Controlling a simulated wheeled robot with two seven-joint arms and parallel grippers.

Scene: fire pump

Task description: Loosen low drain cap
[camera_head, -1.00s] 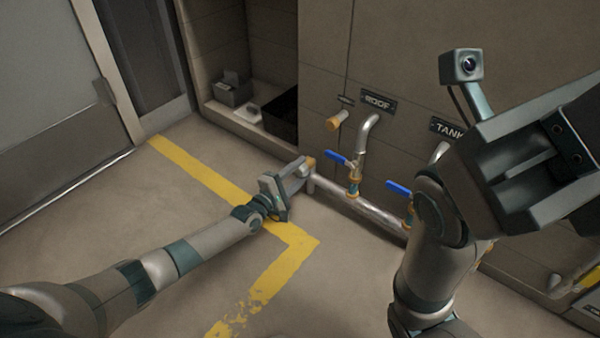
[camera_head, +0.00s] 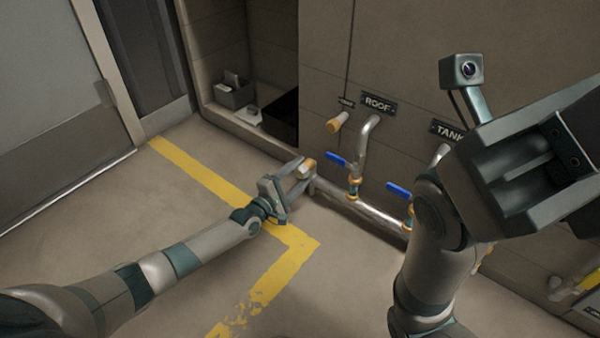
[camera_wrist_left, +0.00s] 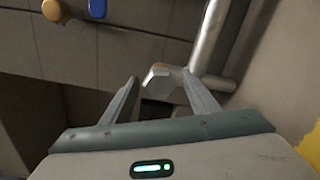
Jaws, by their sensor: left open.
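The low drain cap (camera_head: 307,168) is a small pale metal and brass-coloured fitting at the left end of the low pipe (camera_head: 372,214). In the left wrist view the cap (camera_wrist_left: 160,78) shows grey, ahead of and between the finger lines. My left gripper (camera_head: 299,173) is open at the cap, with its fingers spread to either side. I cannot tell whether a finger touches it. My right arm's wrist housing (camera_head: 530,160) fills the right of the head view, and its jaws cannot be made out.
Two blue valve handles (camera_head: 337,158) (camera_head: 399,188) stand above the pipe. An orange-capped outlet (camera_head: 337,122) juts from the wall near the ROOF sign (camera_head: 378,103). A dark recess with boxes (camera_head: 234,92) lies at the back. The floor around the yellow line (camera_head: 205,172) is clear.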

